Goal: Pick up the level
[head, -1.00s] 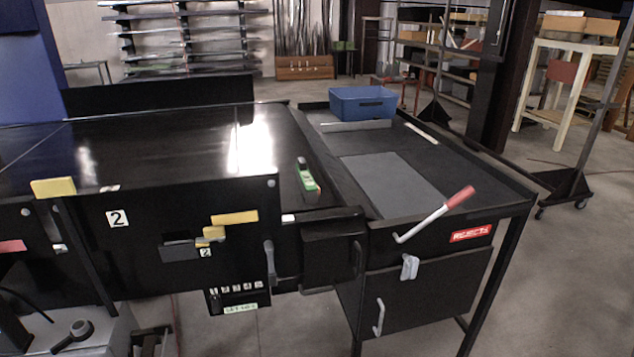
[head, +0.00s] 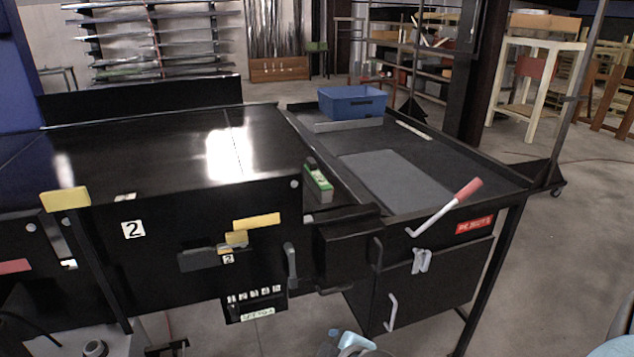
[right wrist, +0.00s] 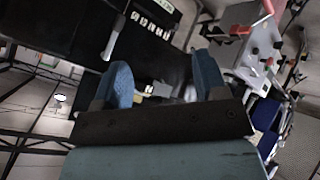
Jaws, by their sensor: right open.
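The level (head: 318,182), a small green and black block with a white strip, lies on the right end of the black conveyor (head: 150,160), beside the raised edge of the side table. I cannot make it out in the right wrist view. My right gripper (right wrist: 164,80) shows two blue fingertips spread wide in the right wrist view, with nothing held between them. A light blue part at the bottom edge of the head view (head: 350,342) looks like this gripper, low in front of the conveyor and well below the level. My left gripper is not in view.
A blue bin (head: 352,102) stands at the back of the black side table (head: 460,165). A red-handled lever (head: 455,203) sticks up at its front edge. A black box (head: 345,245) juts out in front of the level. A grey plate (head: 395,180) lies on the side table.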

